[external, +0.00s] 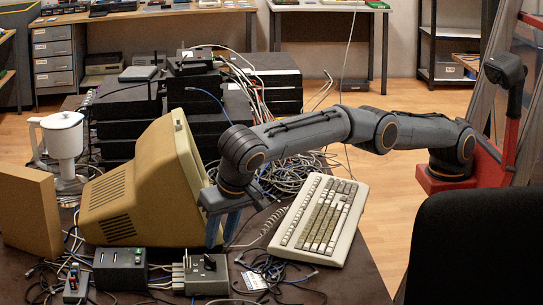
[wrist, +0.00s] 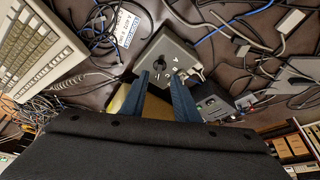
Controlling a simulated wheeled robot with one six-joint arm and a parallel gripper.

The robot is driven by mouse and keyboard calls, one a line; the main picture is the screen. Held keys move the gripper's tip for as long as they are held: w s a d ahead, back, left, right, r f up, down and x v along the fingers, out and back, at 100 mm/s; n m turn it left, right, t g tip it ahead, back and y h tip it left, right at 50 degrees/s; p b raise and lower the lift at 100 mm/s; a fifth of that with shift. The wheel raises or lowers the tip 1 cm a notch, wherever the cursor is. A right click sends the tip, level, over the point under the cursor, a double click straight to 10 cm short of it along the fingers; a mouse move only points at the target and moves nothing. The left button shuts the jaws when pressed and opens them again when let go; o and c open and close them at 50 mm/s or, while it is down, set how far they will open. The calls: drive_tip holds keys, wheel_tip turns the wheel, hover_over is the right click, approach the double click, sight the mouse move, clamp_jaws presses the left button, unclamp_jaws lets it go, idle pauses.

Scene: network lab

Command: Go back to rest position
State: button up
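My gripper (external: 221,236) hangs from my arm, which reaches left from its red base across the cluttered table. Its two blue fingers point down, in front of the beige monitor's screen side. In the wrist view my gripper (wrist: 159,82) has its fingers apart with nothing held between them. A grey box with a black knob (wrist: 168,56) lies beyond the fingertips. The same grey box (external: 207,277) stands at the table's front in the external view, below my gripper.
A beige monitor (external: 128,192) is close left of my gripper, and a beige keyboard (external: 320,218) lies to its right under my arm. Stacked black devices (external: 125,112) and tangled cables stand behind. A black chair (external: 478,245) is at the right front.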

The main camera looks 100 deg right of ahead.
drive_tip(key=shift+r, duration=0.1)
drive_tip(key=d+r+n+y+p, duration=0.1)
drive_tip(key=d+r+n+p, duration=0.35)
drive_tip(key=d, duration=0.65)
drive_tip(key=s+d+f+n+g+y+p, duration=0.1)
drive_tip(key=s+d+n, duration=0.1)
drive_tip(key=s+d, duration=0.4)
drive_tip(key=s+d+f+n, duration=0.15)
drive_tip(key=s+d, duration=0.25)
drive_tip(key=d, duration=0.4)
drive_tip(key=s+d+f+n+p, duration=0.1)
drive_tip(key=s+d, duration=0.4)
drive_tip(key=s, duration=0.5)
drive_tip(key=s+d+f+n+y+p, duration=0.1)
drive_tip(key=s+d, duration=0.4)
drive_tip(key=s, duration=0.6)
drive_tip(key=s+d+f+n+g+p, duration=0.1)
drive_tip(key=s+d, duration=0.4)
drive_tip(key=s, duration=0.6)
wheel_tip(320, 180, down, 2)
drive_tip(key=shift+d+f+n+y+p, duration=0.1)
drive_tip(key=shift+d+n+y+p, duration=0.3)
drive_tip(key=shift+n, duration=0.1)
